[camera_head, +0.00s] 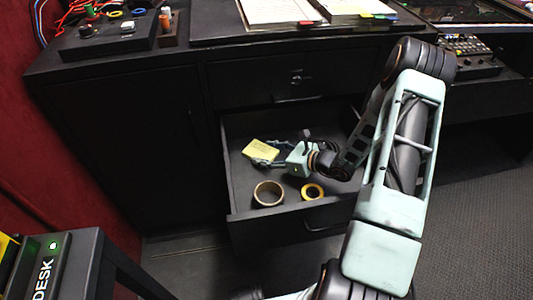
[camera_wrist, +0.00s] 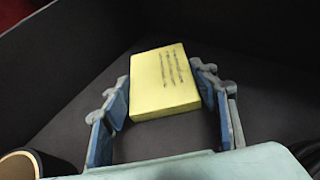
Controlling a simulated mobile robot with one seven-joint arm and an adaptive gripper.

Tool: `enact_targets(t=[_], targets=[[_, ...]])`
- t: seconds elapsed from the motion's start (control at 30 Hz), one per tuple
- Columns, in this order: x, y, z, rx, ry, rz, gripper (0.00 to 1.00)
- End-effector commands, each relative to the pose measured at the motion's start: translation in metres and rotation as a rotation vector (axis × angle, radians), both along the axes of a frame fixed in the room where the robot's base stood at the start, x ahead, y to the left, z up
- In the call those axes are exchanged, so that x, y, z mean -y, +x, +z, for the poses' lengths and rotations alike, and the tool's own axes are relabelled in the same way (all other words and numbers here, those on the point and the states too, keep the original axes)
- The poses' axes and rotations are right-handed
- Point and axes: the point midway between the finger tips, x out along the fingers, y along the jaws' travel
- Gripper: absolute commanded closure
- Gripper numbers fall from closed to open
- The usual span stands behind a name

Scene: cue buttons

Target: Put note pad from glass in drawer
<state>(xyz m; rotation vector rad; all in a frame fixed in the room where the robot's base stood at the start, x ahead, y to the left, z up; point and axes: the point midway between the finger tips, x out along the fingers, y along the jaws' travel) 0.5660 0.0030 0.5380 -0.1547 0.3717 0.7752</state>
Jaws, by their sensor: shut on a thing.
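The yellow note pad (camera_head: 260,148) is inside the open drawer (camera_head: 275,234), toward its back left. In the wrist view the pad (camera_wrist: 165,80), with dark lines of writing on top, lies between the two blue-padded fingers of my gripper (camera_wrist: 163,97). My gripper (camera_head: 267,154) is shut on the pad and reaches into the drawer from the right. The drawer floor (camera_wrist: 165,140) shows below the pad; I cannot tell whether the pad touches it. My arm hides the drawer's right side.
A brown tape roll (camera_head: 257,195) and a yellow tape roll (camera_head: 304,190) lie in the drawer's front part. A closed drawer (camera_head: 250,93) is above. Papers (camera_head: 280,12) lie on the desktop. A dark glossy panel (camera_head: 470,10) is at top right.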

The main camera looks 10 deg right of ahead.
Motion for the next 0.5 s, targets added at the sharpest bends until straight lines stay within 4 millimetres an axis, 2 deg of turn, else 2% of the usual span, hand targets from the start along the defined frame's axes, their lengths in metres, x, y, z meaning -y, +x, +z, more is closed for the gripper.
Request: enact_targets(t=[0.03,0.07,0.2,0.5], targets=[[0.0000,0.0000,-0.0034,0.001,0.001,0.000,0.71],[0.0001,0.0000,-0.0025,0.000,0.000,0.000,0.43],[0.0001,-0.0001,-0.0019,0.000,0.000,0.000,0.28],[0.0000,0.0000,-0.0004,0.000,0.000,0.000,0.28]])
